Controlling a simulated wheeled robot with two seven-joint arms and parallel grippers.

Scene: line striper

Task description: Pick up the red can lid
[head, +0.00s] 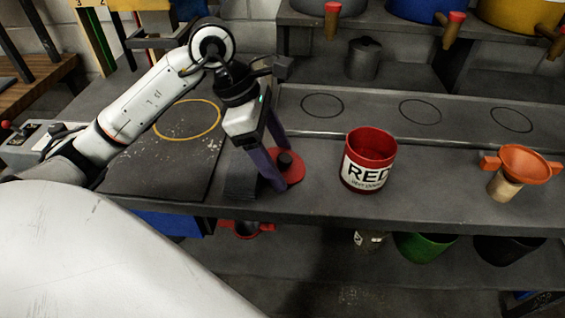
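The red can lid (294,172) is a flat red disc with a dark knob (285,160) on top. It lies on the grey bench just left of the open red can (371,162), which has a white label reading RED. My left gripper (281,169) reaches down over the lid from the upper left. Its two purple fingers are spread, one on each side of the knob. The near finger hides part of the lid's left side. Whether either finger touches the knob is not clear. My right gripper is not in view.
A dark raised board (160,165) with a yellow ring lies at left. Several coloured containers sit on the upper shelf. A green container (425,247) is below. Bench between can and funnel is clear.

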